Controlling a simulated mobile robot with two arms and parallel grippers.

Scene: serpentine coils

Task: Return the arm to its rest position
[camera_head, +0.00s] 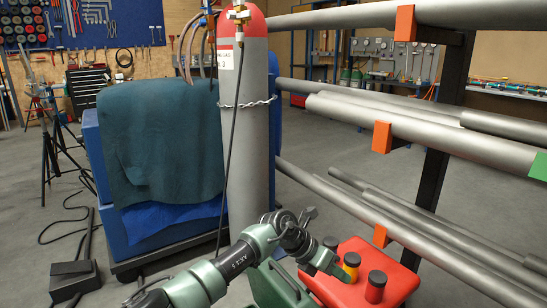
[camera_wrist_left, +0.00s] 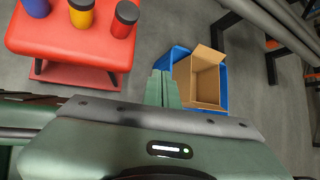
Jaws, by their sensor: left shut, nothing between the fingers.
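My left arm, green and grey, comes in from the bottom of the head view and bends over beside a red stool (camera_head: 350,250). In the left wrist view the green fingers of the left gripper (camera_wrist_left: 163,88) are together and empty, above the floor and to the right of the stool (camera_wrist_left: 60,40). My right gripper is in neither view.
Red (camera_head: 375,289), yellow (camera_head: 350,267) and blue (camera_wrist_left: 36,6) black-capped canisters stand on the stool. A blue crate (camera_wrist_left: 222,96) holds an open cardboard box (camera_wrist_left: 205,80). A chained gas cylinder (camera_head: 243,140) stands behind the arm. A pipe rack (camera_head: 433,180) fills the right.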

